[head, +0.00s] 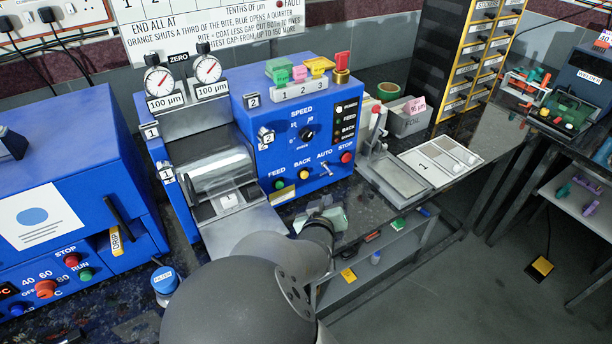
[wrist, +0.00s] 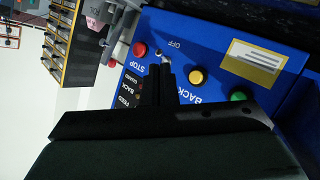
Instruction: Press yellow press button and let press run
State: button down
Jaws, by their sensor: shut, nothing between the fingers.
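A yellow button (head: 304,174) labelled BACK sits on the front panel of the blue roller machine (head: 245,140), between the green FEED button (head: 278,184) and the AUTO toggle. In the wrist view the yellow button (wrist: 196,76) shows uncovered, to the right of my fingers. My gripper (wrist: 162,72) is shut and empty, its fingertips overlapping the toggle in that view; contact cannot be told. In the head view my gripper (head: 322,212) is low in front of the panel, partly hidden by my arm. No button marked as a press button can be made out.
The red STOP button (head: 347,157) is right of the toggle. A small grey lever device (head: 395,178) stands right of the machine. A blue oven-like box (head: 70,180) stands left. A yellow-black plate (head: 541,266) lies on the floor at right.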

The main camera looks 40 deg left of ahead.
aim_at(305, 175)
jog(key=w+a+p, duration=0.1)
jog(key=w+a, duration=0.1)
jog(key=a, duration=0.4)
jog(key=shift+w+a, duration=0.25)
jog(key=shift+a, duration=0.1)
jog(key=shift+a, duration=0.1)
dwell(1.7)
jog(key=shift+w+a, duration=0.2)
jog(key=shift+a, duration=0.1)
